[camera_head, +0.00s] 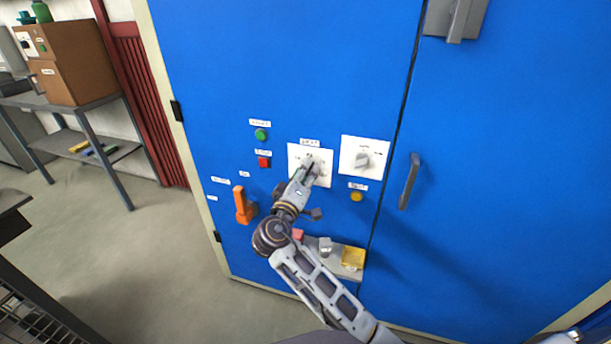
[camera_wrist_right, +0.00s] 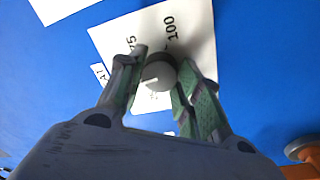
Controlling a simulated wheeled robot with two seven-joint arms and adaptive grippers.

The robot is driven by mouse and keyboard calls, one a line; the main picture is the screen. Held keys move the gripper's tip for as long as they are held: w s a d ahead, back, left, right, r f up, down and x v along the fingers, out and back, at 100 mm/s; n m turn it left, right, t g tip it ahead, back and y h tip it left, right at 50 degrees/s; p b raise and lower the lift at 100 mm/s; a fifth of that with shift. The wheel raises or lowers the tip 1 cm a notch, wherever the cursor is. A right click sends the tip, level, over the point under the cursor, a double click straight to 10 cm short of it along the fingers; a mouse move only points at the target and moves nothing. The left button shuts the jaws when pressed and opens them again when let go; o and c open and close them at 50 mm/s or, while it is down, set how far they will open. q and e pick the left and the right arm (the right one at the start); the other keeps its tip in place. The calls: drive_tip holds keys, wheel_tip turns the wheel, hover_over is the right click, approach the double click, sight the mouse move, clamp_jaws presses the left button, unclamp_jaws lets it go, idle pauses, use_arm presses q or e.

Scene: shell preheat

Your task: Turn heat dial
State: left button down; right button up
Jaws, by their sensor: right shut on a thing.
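The heat dial (camera_wrist_right: 158,74) is a round grey knob with a white pointer mark, on a white plate (camera_head: 325,178) on the blue cabinet front. In the right wrist view its plate shows numbers, among them 75 and 100. My right gripper (camera_head: 310,166) is at this dial and covers most of it in the head view. In the right wrist view the gripper (camera_wrist_right: 160,82) has one finger on each side of the knob, shut on it. My left gripper is not in view.
A second white plate with a grey knob (camera_head: 362,160) sits just right. A green button (camera_head: 260,134), a red button (camera_head: 264,162), a yellow button (camera_head: 356,196) and an orange handle (camera_head: 243,205) are nearby. A door handle (camera_head: 409,182) sticks out. A small shelf (camera_head: 336,259) is below.

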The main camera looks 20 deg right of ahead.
drive_tip(key=shift+a, duration=0.1)
idle(0.3)
drive_tip(key=o, duration=1)
drive_tip(key=shift+o, duration=0.2)
